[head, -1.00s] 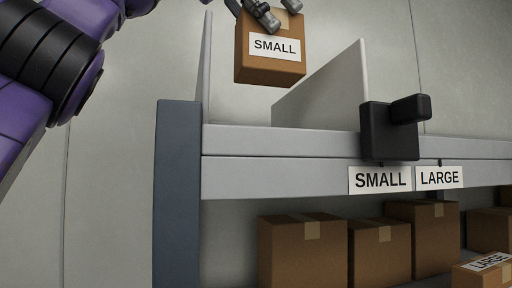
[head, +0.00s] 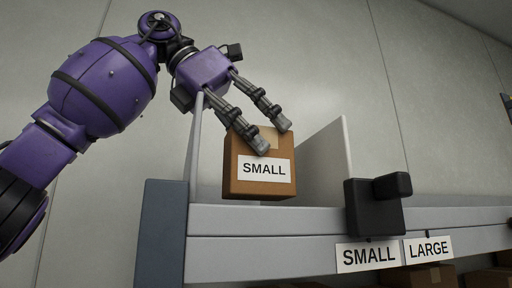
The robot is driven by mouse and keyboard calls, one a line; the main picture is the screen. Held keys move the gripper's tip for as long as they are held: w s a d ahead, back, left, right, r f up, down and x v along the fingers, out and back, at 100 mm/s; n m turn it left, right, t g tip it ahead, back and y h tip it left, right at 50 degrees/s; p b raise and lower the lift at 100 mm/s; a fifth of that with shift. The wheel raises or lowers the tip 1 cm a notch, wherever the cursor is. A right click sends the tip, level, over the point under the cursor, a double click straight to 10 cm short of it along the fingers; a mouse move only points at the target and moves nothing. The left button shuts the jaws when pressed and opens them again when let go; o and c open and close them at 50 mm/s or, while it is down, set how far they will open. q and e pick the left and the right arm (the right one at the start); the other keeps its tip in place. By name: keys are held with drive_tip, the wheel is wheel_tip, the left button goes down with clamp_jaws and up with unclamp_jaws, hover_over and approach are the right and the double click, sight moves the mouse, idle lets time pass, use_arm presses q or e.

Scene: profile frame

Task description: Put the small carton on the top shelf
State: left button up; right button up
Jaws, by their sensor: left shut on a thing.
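The small carton (head: 257,189) is a brown box with a white SMALL label on its front. My left gripper (head: 272,133), on the purple arm from the left, is shut on the carton's upper part. The carton is upright, just above the front edge of the top shelf (head: 265,220), between the left end panel (head: 194,150) and a grey divider (head: 325,165). I cannot tell whether its bottom touches the shelf. My right gripper is out of view.
A black bracket (head: 374,208) sits on the shelf front, right of the divider. SMALL (head: 368,255) and LARGE (head: 429,248) signs hang below it. A blue-grey post (head: 161,235) stands at the left. Brown cartons (head: 420,278) show on the lower level.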

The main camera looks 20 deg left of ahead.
use_arm(q)
drive_tip(key=shift+w+a+f, duration=0.1)
drive_tip(key=shift+a+f, duration=0.05)
drive_tip(key=shift+f, duration=0.4)
drive_tip(key=shift+w+a+f, duration=0.1)
drive_tip(key=shift+f, duration=0.4)
drive_tip(key=shift+s+d, duration=0.15)
drive_tip(key=o, duration=1.6)
drive_tip(key=shift+f, duration=0.15)
